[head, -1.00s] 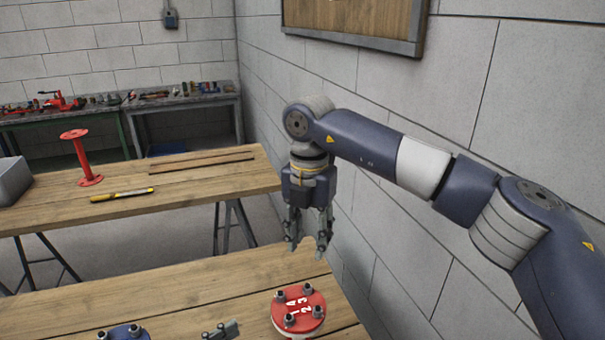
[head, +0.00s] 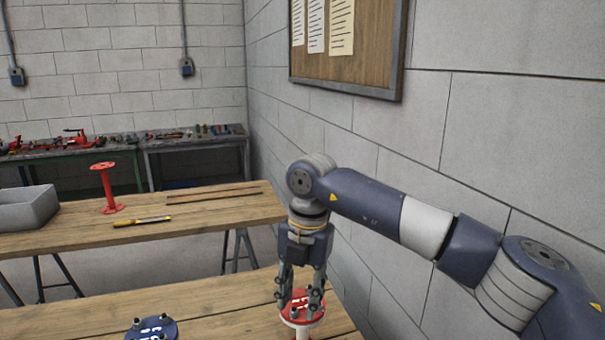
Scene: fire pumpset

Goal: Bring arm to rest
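My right gripper (head: 300,297) points downward, with its fingers apart. Its arm comes in from the right. In the picture the fingers overlap a red flange (head: 305,317) with grey bolts and white markings on top; whether they touch it I cannot tell. A blue flange (head: 152,330) with bolts and white markings is at the bottom edge, left of the red one, and is partly cut off. My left gripper is not in view.
The near wooden table (head: 215,320) carries the flanges. A farther table (head: 75,242) holds a red spool (head: 106,188), a yellow-handled tool (head: 142,221) and a grey bin (head: 28,207). A block wall with a notice board (head: 372,45) stands close behind my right arm.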

